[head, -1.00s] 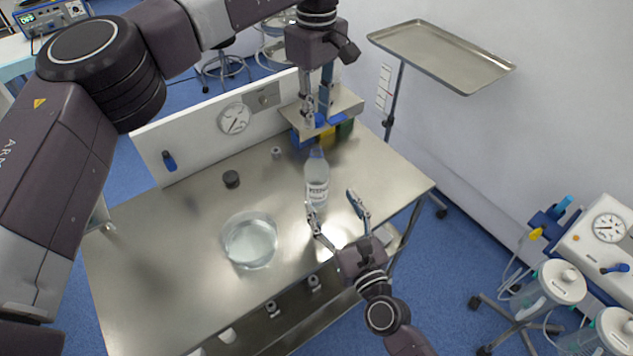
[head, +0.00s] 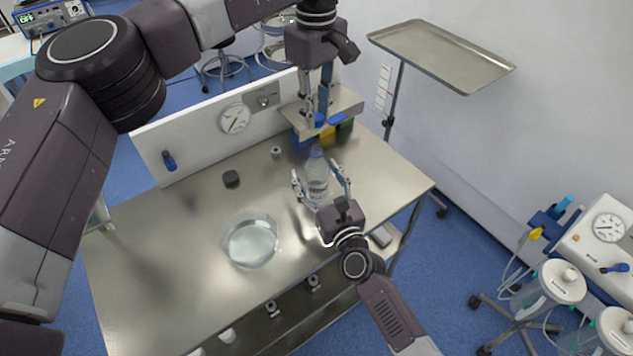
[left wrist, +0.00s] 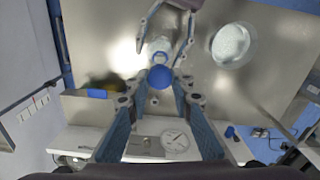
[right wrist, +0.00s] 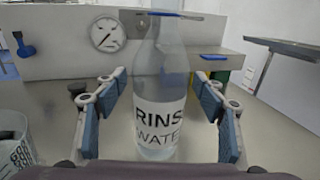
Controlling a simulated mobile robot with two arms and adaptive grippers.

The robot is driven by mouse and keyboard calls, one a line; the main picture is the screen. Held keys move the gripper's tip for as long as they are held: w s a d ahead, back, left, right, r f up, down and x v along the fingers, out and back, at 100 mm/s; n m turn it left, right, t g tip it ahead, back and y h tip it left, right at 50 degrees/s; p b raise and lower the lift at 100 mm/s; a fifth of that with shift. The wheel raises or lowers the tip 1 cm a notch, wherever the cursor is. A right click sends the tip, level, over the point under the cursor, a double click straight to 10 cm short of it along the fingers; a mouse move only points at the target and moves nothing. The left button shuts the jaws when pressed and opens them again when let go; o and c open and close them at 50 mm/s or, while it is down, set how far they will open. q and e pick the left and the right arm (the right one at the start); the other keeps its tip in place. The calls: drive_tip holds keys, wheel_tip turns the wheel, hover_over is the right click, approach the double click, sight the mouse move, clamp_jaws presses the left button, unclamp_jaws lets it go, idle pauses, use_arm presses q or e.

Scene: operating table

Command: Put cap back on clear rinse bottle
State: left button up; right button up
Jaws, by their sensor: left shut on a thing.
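The clear rinse bottle (head: 317,183) stands upright on the steel table, its neck open. My right gripper (head: 315,170) is open, with one finger on each side of the bottle. In the right wrist view the bottle (right wrist: 160,85) with its "RINSE WATER" label is between the fingers (right wrist: 158,88), with gaps on both sides; its top is cut off. My left gripper (head: 317,108) points down over the table's back, above and behind the bottle. It is shut on the blue cap (left wrist: 160,77), which the left wrist view shows between its fingertips, with the bottle (left wrist: 155,50) beyond.
A glass bowl (head: 250,243) of clear liquid stands left of the bottle. A dark round lid (head: 231,179) and a small metal piece (head: 276,152) lie farther back. A shelf (head: 345,103) with colored bins (head: 327,138) is behind the bottle. The table's left part is clear.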

clamp_jaws()
use_arm(q)
drive_tip(key=shift+f, duration=2.5)
drive_tip(key=shift+f, duration=0.9)
drive_tip(key=shift+f, duration=0.55)
